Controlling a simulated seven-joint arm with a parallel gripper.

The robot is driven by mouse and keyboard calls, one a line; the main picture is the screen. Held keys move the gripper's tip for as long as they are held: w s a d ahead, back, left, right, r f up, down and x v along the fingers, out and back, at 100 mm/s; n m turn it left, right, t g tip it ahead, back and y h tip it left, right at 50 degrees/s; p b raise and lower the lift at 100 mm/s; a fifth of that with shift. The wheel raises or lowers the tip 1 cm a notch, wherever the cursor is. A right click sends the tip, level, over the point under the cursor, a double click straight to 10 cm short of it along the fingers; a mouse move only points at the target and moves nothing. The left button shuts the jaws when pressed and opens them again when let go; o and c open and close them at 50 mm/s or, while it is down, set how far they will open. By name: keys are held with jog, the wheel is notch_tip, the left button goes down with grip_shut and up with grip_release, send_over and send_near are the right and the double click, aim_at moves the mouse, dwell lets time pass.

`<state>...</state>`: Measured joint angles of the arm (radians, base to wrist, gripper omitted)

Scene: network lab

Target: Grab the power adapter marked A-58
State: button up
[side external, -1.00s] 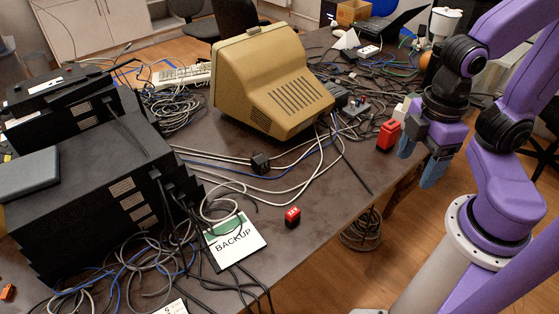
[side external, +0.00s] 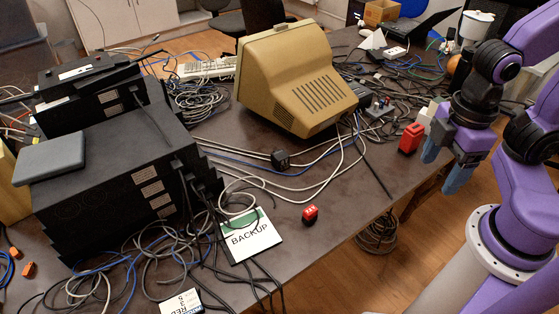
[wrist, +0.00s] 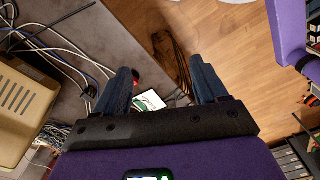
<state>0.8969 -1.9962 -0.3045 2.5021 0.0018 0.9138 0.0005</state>
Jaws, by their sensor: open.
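A small red-topped black block (side external: 310,214) with pale marking sits on the table near its front edge, right of the BACKUP card. A black cube-shaped block (side external: 280,159) with cables beside it lies farther back. A larger red block (side external: 411,137) stands near the table's right edge. I cannot read A-58 on any of them, so I cannot tell which is the power adapter. My gripper (side external: 443,165) is open and empty, in front of the larger red block and beyond the table edge. In the wrist view, its two fingers (wrist: 160,66) are spread apart; a bit of red (wrist: 136,76) shows beside the left finger.
A beige monitor (side external: 297,80) stands mid-table amid loose cables. A stack of black boxes (side external: 110,180) fills the left. The BACKUP card (side external: 250,236) lies at the front among cables. The table around the small red-topped block is fairly clear.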

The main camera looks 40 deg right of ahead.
jog(key=shift+o, duration=0.4)
jog(key=n+t+h, duration=0.1)
jog(key=n+t, duration=1.2)
jog(key=n, duration=1)
send_over(285, 159)
jog(key=s+a, duration=0.1)
jog(key=s, duration=1.2)
notch_tip(285, 159, down, 22)
jog(key=x, duration=1.1)
jog(key=shift+w+a, duration=0.1)
jog(key=shift+w, duration=0.3)
jog(key=shift+d+x, duration=0.15)
jog(key=shift+x, duration=1.15)
jog(key=shift+d+x, duration=0.1)
jog(key=shift+x, duration=1.2)
